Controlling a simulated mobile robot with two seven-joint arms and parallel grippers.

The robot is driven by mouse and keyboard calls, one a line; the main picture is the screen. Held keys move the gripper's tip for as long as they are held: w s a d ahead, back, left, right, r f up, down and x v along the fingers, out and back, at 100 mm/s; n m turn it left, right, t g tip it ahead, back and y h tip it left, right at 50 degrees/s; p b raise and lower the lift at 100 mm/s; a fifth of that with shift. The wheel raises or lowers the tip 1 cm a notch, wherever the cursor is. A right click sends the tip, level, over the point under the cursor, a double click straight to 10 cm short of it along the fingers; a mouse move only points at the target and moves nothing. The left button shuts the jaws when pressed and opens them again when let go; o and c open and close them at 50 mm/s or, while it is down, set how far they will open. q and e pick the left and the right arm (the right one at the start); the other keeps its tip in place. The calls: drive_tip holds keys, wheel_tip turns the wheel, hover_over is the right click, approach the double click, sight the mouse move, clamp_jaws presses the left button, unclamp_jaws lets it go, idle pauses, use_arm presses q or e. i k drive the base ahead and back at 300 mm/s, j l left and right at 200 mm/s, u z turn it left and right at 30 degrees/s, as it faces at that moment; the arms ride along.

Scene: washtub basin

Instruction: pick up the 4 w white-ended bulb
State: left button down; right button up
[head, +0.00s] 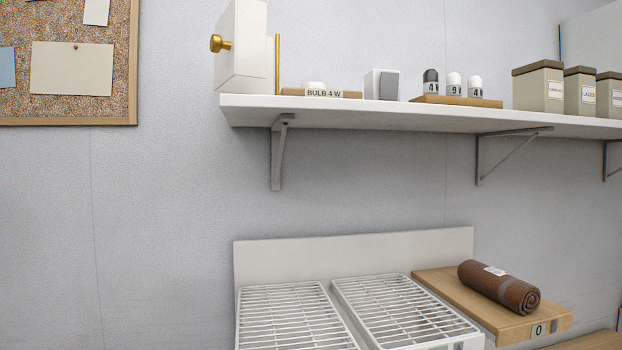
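Three small bulbs stand in a row on a wooden tray (425,99) on the wall shelf. The rightmost bulb (475,81) has a white end and a label that seems to read 4. The middle bulb (453,80) has a white end and a 9. The left bulb (430,76) has a dark end and a 4. A wooden holder labelled "BULB 4 W" (324,93) stands further left on the shelf, with a white rounded thing (314,84) behind its label. Neither of my grippers is in view.
The white shelf (380,112) also carries a white and grey box (382,84), lidded canisters (538,88) and a white panel with a brass knob (220,43). Below are wire racks (290,312) and a rolled brown towel (499,287) on a wooden board (440,285).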

sight(474, 83)
drive_tip(key=l+z, duration=0.25)
drive_tip(key=l, duration=1.25)
